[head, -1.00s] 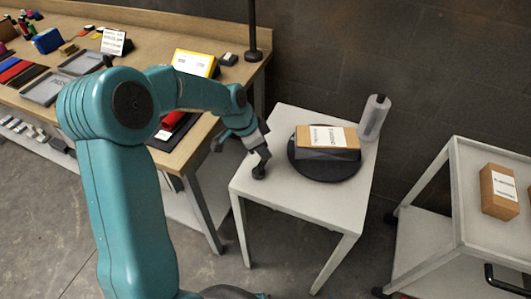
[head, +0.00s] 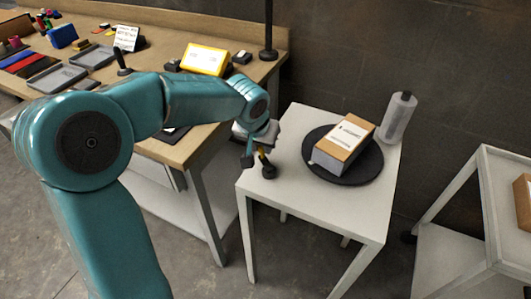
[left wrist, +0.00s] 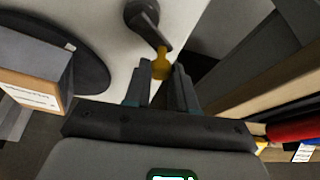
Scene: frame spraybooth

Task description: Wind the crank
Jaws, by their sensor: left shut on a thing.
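The crank (head: 269,172) is a small dark fitting at the left edge of the white table. Its yellow knob (head: 262,154) is partly hidden by my gripper. In the left wrist view the dark crank arm (left wrist: 147,22) ends in the yellow knob (left wrist: 161,66). My left gripper (head: 256,158) is shut on this knob, with a finger on each side in the left wrist view (left wrist: 161,88). A round black turntable (head: 365,174) on the table carries a brown and white box (head: 338,146), lying at an angle. My right gripper is not in view.
The white table (head: 310,200) also holds a grey cylinder (head: 398,118) behind the turntable. A wooden workbench (head: 190,150) with trays and a yellow box (head: 204,60) is at the left. A white cart (head: 485,215) stands at the right, with floor between.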

